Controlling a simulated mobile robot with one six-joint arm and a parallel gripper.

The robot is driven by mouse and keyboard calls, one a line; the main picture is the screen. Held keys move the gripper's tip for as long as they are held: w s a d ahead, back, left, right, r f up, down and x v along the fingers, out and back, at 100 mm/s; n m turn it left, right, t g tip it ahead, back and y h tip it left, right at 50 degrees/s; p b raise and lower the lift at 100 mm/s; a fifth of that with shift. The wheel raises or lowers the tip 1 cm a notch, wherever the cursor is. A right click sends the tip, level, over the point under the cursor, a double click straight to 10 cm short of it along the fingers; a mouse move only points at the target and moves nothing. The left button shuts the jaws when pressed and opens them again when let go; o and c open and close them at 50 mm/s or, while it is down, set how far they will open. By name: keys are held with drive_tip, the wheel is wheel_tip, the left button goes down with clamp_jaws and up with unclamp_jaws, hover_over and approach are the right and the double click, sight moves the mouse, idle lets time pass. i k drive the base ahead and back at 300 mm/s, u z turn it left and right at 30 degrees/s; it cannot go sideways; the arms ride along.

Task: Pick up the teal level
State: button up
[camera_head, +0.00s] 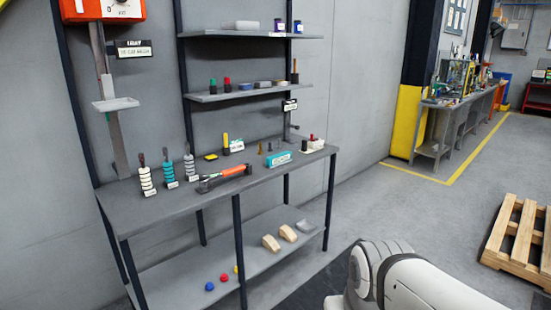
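A teal block with a pale label (279,158) lies on the top of the grey workbench (160,212), right of its middle; it looks like the teal level. Its long side faces the front edge, and nothing covers it from this side. A white and grey part of my arm shows at the bottom right, apart from the bench. My gripper is not in view.
An orange-handled tool (232,171) lies left of the teal block. Ringed stacks, including a teal one (168,172), stand further left. Small dark pegs (268,149) stand behind the block. Shelves (240,92) hang above. A wooden pallet (518,240) lies on the right.

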sight(274, 161)
drive_tip(key=z, duration=0.25)
drive_tip(key=i, duration=3.4)
drive_tip(key=u, duration=0.45)
